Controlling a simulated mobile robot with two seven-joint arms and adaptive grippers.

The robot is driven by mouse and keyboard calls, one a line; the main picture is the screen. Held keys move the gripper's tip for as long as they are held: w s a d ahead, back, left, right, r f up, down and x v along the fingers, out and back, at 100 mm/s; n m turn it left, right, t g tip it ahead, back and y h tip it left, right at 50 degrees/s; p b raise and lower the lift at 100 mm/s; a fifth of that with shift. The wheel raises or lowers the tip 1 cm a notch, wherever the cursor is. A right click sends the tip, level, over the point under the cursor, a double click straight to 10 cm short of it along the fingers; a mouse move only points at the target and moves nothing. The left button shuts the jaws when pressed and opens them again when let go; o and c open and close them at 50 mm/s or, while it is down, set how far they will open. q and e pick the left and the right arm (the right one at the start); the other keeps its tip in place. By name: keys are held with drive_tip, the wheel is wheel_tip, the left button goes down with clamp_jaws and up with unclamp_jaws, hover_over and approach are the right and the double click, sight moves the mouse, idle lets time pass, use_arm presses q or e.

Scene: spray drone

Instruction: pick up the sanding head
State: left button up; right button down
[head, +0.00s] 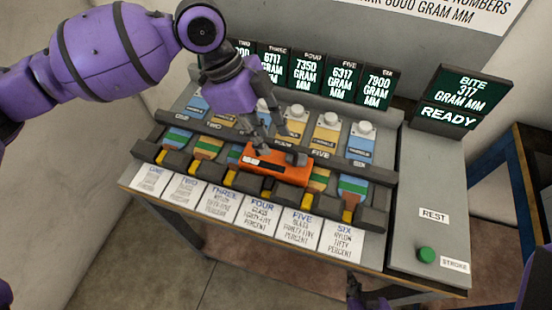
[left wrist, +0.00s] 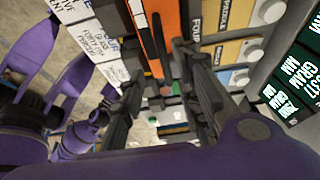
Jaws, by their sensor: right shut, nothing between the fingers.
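The sanding head appears to be the orange block (head: 290,170) with a dark slot, lying across the front of the sloped rack between the middle lanes. It also shows in the left wrist view (left wrist: 154,45), running up between the fingers. My left gripper (head: 268,148) is over the block's upper edge, pointing down. In the left wrist view its fingers (left wrist: 165,100) are spread apart, with the orange block between them; firm contact cannot be seen. My right gripper (head: 360,291) is shut and empty at the bottom, in front of the bench and away from the block, partly seen.
The rack (head: 150,152) holds several coloured sanding pieces in numbered lanes, with white knobs behind. Paper labels (head: 262,217) line the front edge. Green-lit displays (head: 345,80) stand at the back. A grey panel (head: 430,180) with a green button (head: 426,254) is at right.

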sight(276, 146)
use_arm(q)
drive_tip(key=x, duration=0.5)
drive_tip(key=shift+w+d, duration=0.2)
drive_tip(key=shift+w, duration=0.1)
clamp_jaws()
drive_tip(key=shift+r, duration=0.1)
